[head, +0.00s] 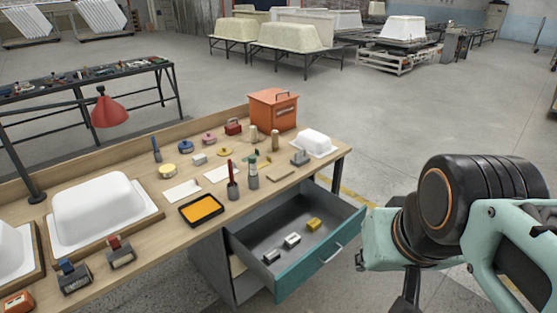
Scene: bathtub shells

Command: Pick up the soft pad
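I cannot tell for sure which thing is the soft pad. Flat candidates on the wooden workbench (140,245) are an orange slab in a black tray (201,209), a white flat sheet (181,191), a second white sheet (220,173) and a small tan flat piece (280,173). Small blocks also lie in the open drawer: a yellow one (314,224), a white one (292,240) and a grey one (271,256). My gripper (406,298) is at the bottom edge, right of the drawer and apart from all of these. Its fingertips are cut off, so its opening is unclear.
The teal-fronted drawer (322,262) sticks out toward me below the bench. An orange box (273,110), a white shell model (314,142), a red lamp (109,109) and upright-handled tools crowd the bench top. Open concrete floor lies right of the bench.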

